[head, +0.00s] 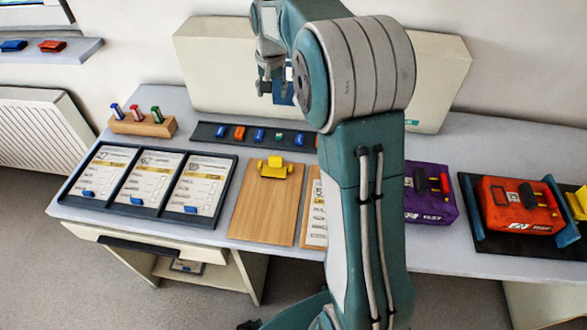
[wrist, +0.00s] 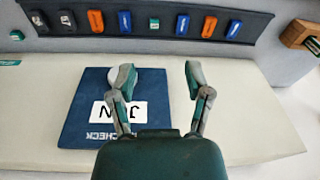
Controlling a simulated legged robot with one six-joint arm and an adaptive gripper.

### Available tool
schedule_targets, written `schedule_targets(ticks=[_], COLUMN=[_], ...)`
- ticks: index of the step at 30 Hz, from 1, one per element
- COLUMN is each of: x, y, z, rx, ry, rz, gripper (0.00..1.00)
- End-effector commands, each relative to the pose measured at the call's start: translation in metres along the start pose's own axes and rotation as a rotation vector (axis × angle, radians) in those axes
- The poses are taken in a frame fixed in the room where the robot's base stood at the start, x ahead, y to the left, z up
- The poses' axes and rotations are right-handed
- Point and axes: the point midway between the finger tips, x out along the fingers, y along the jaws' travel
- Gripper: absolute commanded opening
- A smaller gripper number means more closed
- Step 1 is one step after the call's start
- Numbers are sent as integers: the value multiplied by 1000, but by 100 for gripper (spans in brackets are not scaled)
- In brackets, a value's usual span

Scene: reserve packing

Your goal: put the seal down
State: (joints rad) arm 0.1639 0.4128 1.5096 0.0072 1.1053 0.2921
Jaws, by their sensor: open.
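My gripper (head: 270,88) hangs over the cream raised shelf (head: 215,75) at the back of the table. In the wrist view my gripper (wrist: 157,78) has its fingers spread wide, with nothing between them. A dark blue pad with a white label and the word CHECK (wrist: 85,105) lies on the shelf under the left finger. A pale round patch there is partly hidden by that finger. Several small blue and orange pieces, possibly seals, such as this blue one (wrist: 182,25), sit on a dark strip (head: 200,130). I cannot tell which piece is the task's seal.
A wooden block with three stamps (head: 143,126) stands left of the strip. A dark tray of forms (head: 110,205), a wooden board (head: 262,215) with a yellow piece, a purple pack (head: 430,200) and an orange pack (head: 515,205) fill the table. The shelf's right part is bare.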

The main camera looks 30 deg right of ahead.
Motion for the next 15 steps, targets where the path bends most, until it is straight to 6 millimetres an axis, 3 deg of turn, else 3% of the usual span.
schedule_targets(ticks=[1,6,15], x=[-18,-60,-105], y=[-1,1,14], z=[14,63,159], rx=[-22,-99,-233], ry=[22,81,187], rz=[-7,-26,-57], gripper=[64,64,64])
